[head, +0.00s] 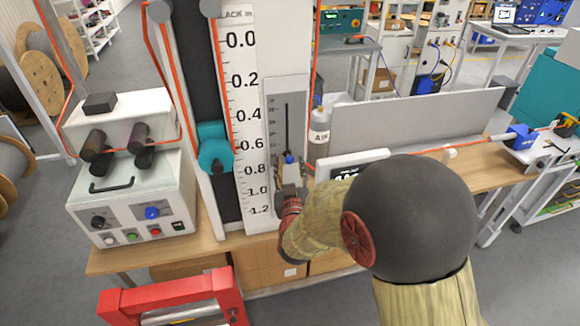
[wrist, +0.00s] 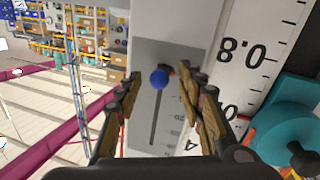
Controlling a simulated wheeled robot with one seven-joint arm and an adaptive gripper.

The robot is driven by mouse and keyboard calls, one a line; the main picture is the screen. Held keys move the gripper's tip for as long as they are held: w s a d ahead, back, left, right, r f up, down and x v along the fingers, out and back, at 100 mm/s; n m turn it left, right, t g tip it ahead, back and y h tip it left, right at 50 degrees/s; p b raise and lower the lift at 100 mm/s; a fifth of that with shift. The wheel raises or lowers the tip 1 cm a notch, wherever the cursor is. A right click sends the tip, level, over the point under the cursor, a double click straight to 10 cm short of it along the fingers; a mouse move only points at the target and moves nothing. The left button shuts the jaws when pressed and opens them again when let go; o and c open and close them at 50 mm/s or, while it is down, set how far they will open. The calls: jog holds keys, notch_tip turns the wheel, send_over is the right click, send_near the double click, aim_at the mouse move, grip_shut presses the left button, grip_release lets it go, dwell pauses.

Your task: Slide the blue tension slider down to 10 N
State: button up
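The blue slider knob (head: 289,158) sits near the lower end of the dark vertical slot in a grey panel (head: 271,97). The panel is mounted beside the white ruler board. The wrist view is turned over; there the blue knob (wrist: 159,79) is at the top end of the visible slot. My gripper (head: 291,161) is at the knob, with a finger on each side. In the wrist view my gripper (wrist: 157,77) is open, with gaps showing between the fingers and the knob. The small scale numbers are too blurred to read the setting surely.
The tall white ruler (head: 240,110) and a teal clamp (head: 214,150) stand left of the panel. A black-and-white display box (head: 340,163) and a grey cylinder marked AIR (head: 320,135) are close on the right. A control box (head: 130,185) stands at the bench's left.

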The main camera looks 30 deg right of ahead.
jog(key=v, duration=1.1)
jog(key=shift+s+a, duration=0.2)
jog(key=shift+s, duration=0.15)
